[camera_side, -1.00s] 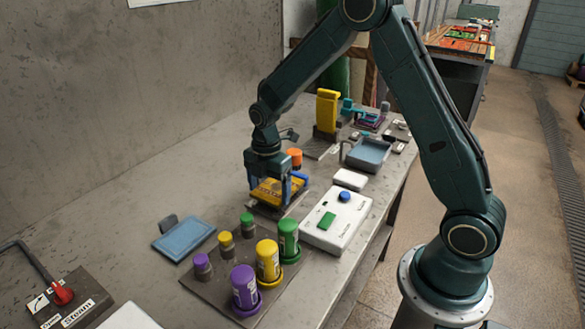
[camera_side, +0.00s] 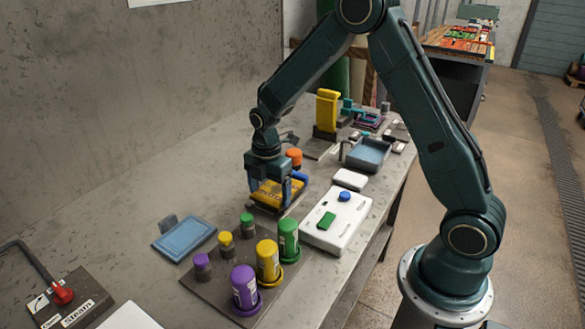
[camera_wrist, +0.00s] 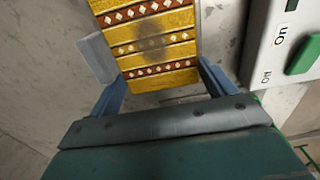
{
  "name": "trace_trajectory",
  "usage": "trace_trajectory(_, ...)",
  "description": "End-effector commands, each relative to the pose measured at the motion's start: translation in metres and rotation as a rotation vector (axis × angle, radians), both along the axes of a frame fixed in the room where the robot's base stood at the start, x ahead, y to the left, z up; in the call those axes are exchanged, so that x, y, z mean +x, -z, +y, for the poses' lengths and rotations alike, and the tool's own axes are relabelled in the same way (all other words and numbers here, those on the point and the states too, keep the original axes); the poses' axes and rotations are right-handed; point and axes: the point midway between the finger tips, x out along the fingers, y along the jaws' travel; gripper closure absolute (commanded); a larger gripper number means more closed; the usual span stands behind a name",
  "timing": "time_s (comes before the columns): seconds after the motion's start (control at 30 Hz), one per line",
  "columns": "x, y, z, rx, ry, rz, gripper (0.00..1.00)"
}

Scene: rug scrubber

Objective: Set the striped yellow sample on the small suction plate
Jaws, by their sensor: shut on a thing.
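The striped yellow sample (camera_side: 279,191) is between the blue fingers of my gripper (camera_side: 278,188). In the wrist view the sample (camera_wrist: 150,38) shows yellow and red-brown bands with pale diamonds and a dark smudge. One finger of my gripper (camera_wrist: 162,88) is at each side of its near end. The sample looks about level, low over a thin dark base (camera_side: 262,209) on the bench. The sample hides most of this base, so I cannot tell whether they touch or whether it is the small suction plate.
A white box (camera_side: 337,222) with a green switch and blue knob stands close on the right. An orange knob (camera_side: 294,156) is just behind. Coloured bottles (camera_side: 268,262) stand in front, and a blue tray (camera_side: 185,239) lies front left.

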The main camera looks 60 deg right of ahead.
Motion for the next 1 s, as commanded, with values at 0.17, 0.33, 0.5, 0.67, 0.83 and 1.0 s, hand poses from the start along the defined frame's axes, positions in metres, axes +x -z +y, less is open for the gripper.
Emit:
trace_trajectory(0.17,0.0,0.002,0.0,0.0,0.0,0.0,0.4)
trace_trajectory(0.33,0.0,0.0039,0.0,0.0,0.0,0.0,0.4)
trace_trajectory(0.5,0.0001,0.0056,0.0,0.0,0.0,0.0,0.4)
trace_trajectory(0.67,0.0001,0.0073,0.0,0.0,0.0,0.0,0.4)
trace_trajectory(0.83,0.0,0.009,0.0,0.0,0.0,0.0,0.4)
trace_trajectory(1.0,-0.0001,0.0094,0.0,0.0,0.0,0.001,0.0)
